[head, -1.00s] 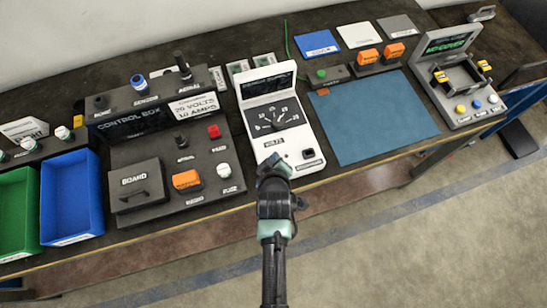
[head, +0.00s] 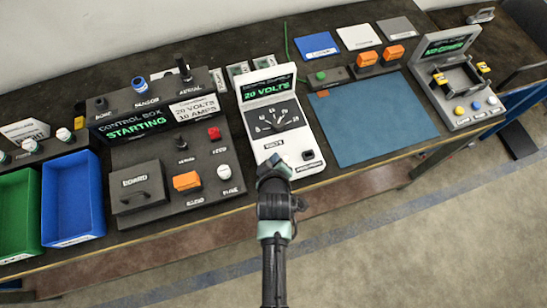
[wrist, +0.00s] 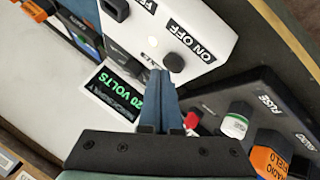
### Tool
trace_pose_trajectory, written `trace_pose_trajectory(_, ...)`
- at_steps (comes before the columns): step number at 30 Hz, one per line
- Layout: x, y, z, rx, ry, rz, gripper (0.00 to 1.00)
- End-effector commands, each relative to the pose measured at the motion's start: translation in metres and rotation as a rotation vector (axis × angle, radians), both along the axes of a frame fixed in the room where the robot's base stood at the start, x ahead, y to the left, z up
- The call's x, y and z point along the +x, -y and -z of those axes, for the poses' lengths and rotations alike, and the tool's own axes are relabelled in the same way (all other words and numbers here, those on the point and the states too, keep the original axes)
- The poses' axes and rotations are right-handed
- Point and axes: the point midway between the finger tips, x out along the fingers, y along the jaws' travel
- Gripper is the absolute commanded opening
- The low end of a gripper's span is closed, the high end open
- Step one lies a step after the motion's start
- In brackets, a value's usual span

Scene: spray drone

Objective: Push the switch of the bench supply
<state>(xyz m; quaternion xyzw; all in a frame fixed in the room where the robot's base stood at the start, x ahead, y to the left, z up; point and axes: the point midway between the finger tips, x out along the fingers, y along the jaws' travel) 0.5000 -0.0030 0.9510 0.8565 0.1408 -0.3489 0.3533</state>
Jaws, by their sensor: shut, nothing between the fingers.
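The bench supply (head: 268,90) is a white upright unit on the bench with a dial and a lit screen reading 20 VOLTS.
A blue mat (head: 365,118) lies right of the supply. A blue bin (head: 72,195) and a green bin (head: 20,210) sit at the left. A display fixture (head: 455,85) stands far right.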

Motion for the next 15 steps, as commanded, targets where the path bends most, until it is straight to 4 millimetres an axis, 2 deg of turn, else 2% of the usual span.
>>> trace_pose_trajectory(2, -0.0002, 0.0, -0.0055, 0.0, 0.0, 0.0, 0.0)
trace_pose_trajectory(11, -0.0001, -0.0001, -0.0051, 0.0, 0.0, 0.0, 0.0)
trace_pose_trajectory(15, 0.0, 0.0, -0.0129, 0.0, 0.0, 0.0, 0.0)
